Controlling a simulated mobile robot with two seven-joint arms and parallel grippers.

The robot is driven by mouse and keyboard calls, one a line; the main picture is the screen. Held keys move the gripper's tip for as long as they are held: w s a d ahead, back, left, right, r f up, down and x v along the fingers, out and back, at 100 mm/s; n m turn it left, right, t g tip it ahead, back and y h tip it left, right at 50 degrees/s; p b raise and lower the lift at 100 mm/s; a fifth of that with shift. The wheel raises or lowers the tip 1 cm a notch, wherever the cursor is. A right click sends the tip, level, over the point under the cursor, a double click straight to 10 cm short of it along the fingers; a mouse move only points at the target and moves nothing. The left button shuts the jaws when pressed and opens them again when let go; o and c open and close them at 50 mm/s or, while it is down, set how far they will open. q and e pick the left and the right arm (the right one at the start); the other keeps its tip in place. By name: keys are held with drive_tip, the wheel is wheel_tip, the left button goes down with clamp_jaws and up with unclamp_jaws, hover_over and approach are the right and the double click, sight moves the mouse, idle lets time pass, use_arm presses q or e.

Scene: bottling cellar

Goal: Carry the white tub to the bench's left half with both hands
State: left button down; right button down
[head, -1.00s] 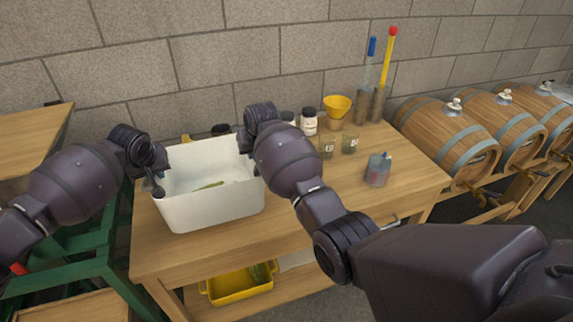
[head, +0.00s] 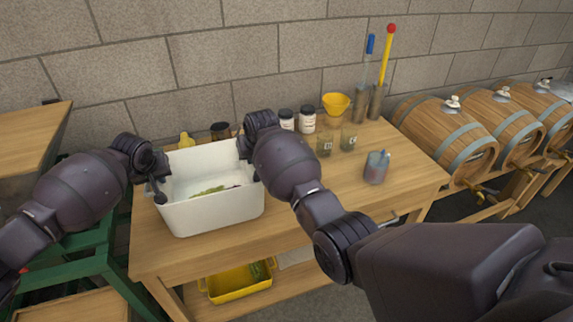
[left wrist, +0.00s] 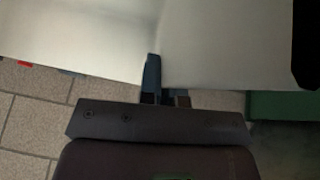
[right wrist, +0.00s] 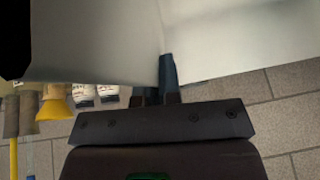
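The white tub (head: 215,213) is on the left half of the bench (head: 160,257), upright, with green leafy bits (head: 210,190) inside. I cannot tell if its base touches the bench top. My left gripper (head: 160,192) is shut on the tub's left wall at the rim; the left wrist view shows its fingers (left wrist: 162,85) on the tub wall (left wrist: 80,35). My right gripper (head: 247,165) is shut on the right wall; the right wrist view shows its fingers (right wrist: 165,82) on the wall (right wrist: 95,40). The right fingertips are mostly hidden in the head view.
Behind the tub stand a yellow object (head: 186,140) and a dark mug (head: 220,131). A yellow tray (head: 235,290) sits on the lower shelf.

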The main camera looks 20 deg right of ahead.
use_arm(q)
drive_tip(key=shift+d+f, duration=0.1)
drive_tip(key=shift+d, duration=0.35)
use_arm(e)
drive_tip(key=shift+a+f, duration=0.1)
drive_tip(key=shift+a, duration=0.25)
use_arm(q)
drive_tip(key=c, duration=1.8)
unclamp_jaws()
drive_tip(key=shift+f, duration=0.2)
use_arm(e)
drive_tip(key=c, duration=1.7)
unclamp_jaws()
drive_tip(key=shift+f, duration=0.2)
drive_tip(key=shift+c, duration=0.2)
use_arm(q)
drive_tip(key=o, duration=0.5)
drive_tip(key=shift+a, duration=0.1)
use_arm(e)
drive_tip(key=o, duration=0.4)
drive_tip(key=shift+d, duration=0.1)
use_arm(q)
drive_tip(key=shift+a, duration=0.15)
use_arm(e)
drive_tip(key=shift+o, duration=0.2)
drive_tip(key=shift+d, duration=0.2)
use_arm(q)
drive_tip(key=shift+a, duration=0.1)
